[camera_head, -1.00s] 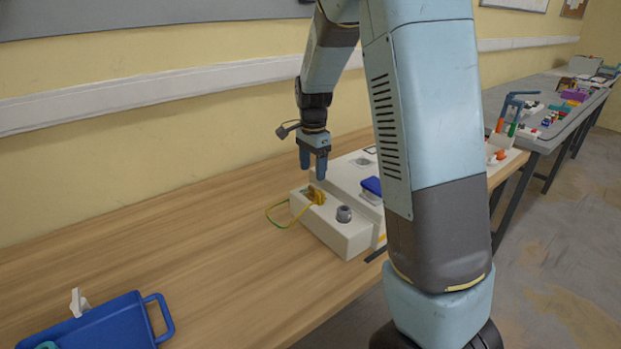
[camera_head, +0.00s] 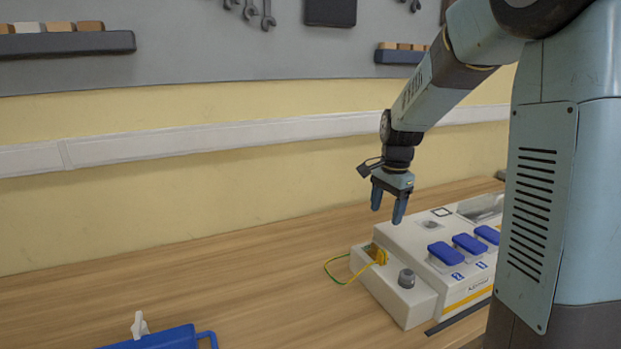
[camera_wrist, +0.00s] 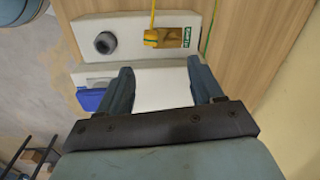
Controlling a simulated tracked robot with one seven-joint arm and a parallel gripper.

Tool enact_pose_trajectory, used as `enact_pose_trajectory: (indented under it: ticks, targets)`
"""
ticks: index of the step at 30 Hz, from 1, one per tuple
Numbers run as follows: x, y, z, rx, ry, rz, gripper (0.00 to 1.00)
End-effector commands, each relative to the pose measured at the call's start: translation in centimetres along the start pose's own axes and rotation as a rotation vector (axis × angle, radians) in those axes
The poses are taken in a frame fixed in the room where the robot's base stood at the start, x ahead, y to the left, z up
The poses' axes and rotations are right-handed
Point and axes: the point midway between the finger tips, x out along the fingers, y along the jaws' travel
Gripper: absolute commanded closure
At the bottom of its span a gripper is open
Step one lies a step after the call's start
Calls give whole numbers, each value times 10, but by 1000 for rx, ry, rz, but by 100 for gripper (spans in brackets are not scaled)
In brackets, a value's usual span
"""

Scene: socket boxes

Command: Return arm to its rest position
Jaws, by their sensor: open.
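My gripper (camera_head: 388,203) is open and empty. It hangs in the air above the back left part of the white socket box, fingers pointing down. In the wrist view my gripper (camera_wrist: 163,88) shows two spread fingers with only the white box surface (camera_wrist: 160,88) behind them. My arm rises from it to the upper right in the head view. The white socket box (camera_head: 408,241) stands on the bench with blue covers on top.
A blue tray (camera_head: 170,340) is at the bottom left of the wooden bench (camera_head: 230,275). A wall with a white rail (camera_head: 250,138) and a tool board (camera_head: 210,60) runs behind.

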Motion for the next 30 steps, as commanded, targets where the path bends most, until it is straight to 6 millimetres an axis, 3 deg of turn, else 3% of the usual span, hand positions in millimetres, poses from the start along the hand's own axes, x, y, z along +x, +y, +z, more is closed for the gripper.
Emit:
enact_pose_trajectory:
  ticks: [6, 15, 30]
  targets:
    - [-43, 39, 20, -183, 24, -78, 34]
    - [-84, 94, 50, -439, 97, -156, 34]
    - [-118, 185, 106, -857, 305, -201, 34]
